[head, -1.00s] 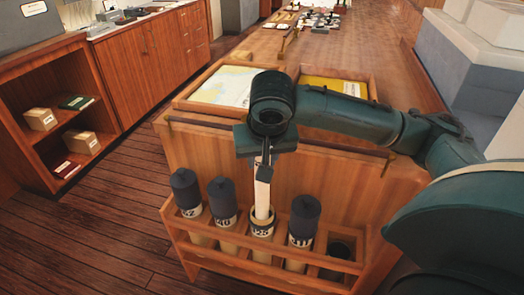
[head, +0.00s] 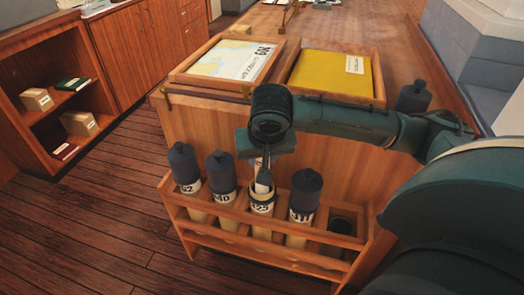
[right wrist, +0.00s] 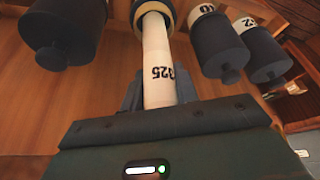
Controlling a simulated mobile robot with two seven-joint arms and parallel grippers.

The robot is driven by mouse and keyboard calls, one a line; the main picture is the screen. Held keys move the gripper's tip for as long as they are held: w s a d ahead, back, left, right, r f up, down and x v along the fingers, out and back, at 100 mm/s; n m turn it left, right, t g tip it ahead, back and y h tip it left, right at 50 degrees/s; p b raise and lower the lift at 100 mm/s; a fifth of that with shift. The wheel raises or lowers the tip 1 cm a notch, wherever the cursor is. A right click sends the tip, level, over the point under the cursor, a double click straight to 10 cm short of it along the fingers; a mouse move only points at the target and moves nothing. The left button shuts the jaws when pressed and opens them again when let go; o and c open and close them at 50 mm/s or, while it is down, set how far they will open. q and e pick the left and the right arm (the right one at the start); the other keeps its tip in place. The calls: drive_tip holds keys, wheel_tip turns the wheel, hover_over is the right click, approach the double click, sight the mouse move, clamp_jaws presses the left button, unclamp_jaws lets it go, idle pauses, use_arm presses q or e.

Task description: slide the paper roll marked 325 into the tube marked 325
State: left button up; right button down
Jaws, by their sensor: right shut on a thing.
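The cream paper roll (head: 263,187) is upright in my right gripper (head: 262,164), its lower end inside the open mouth of the tube marked 325 (head: 262,207). In the right wrist view the roll (right wrist: 157,58) shows the mark 325, and its far end passes into the tube's dark-banded rim (right wrist: 139,12). My right gripper (right wrist: 153,100) is shut on the roll above the tube. How deep the roll reaches is hidden. My left gripper is not in view.
The tube stands in a wooden rack (head: 235,243) between capped tubes (head: 221,178) and (head: 305,195). The rack's right slot (head: 341,224) has no capped tube standing in it. A dark cap (head: 413,97) sits on the chart table, right of the yellow tray (head: 335,75).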

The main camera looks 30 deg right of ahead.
use_arm(q)
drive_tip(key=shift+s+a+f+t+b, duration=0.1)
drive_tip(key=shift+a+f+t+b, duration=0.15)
drive_tip(key=shift+b, duration=0.5)
use_arm(e)
wheel_tip(320, 180, down, 5)
drive_tip(key=shift+f, duration=0.1)
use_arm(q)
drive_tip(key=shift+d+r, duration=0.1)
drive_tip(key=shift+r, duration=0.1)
use_arm(e)
drive_tip(key=shift+f, duration=0.1)
drive_tip(key=shift+f, duration=0.5)
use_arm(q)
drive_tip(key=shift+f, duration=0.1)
use_arm(e)
drive_tip(key=c, duration=1.1)
unclamp_jaws()
